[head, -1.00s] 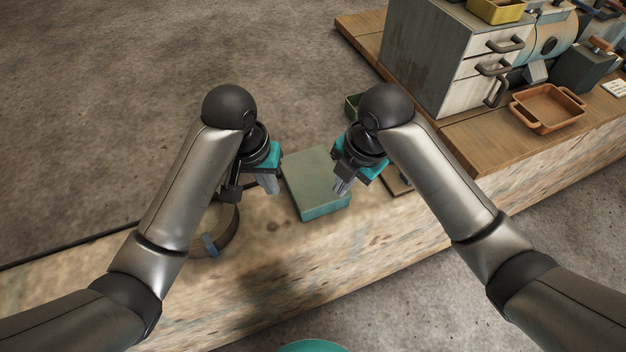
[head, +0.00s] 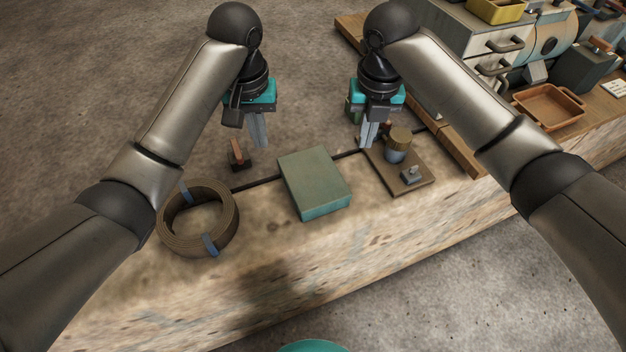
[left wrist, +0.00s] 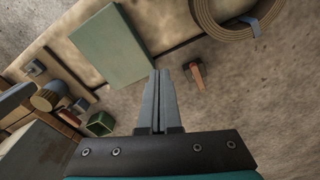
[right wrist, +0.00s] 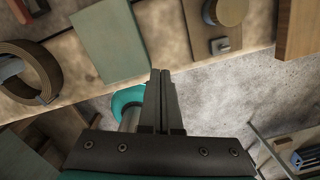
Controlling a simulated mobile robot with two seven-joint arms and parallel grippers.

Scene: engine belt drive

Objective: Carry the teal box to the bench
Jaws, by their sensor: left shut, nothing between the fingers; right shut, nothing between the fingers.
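The teal box (head: 315,182), with a grey-green top and teal side, lies on the wooden bench (head: 270,240) near its middle. It also shows in the left wrist view (left wrist: 112,47) and the right wrist view (right wrist: 110,40). My left gripper (head: 259,146) is shut and empty, above and beyond the box to its left. My right gripper (head: 368,146) is shut and empty, above and beyond the box to its right. Neither gripper touches the box.
A coiled ring (head: 198,217) lies left of the box. A small dark block with a brown handle (head: 238,155) stands behind it. A board with fittings (head: 405,180) lies to the right. Drawers (head: 470,45) and an orange tray (head: 548,106) stand at the back right.

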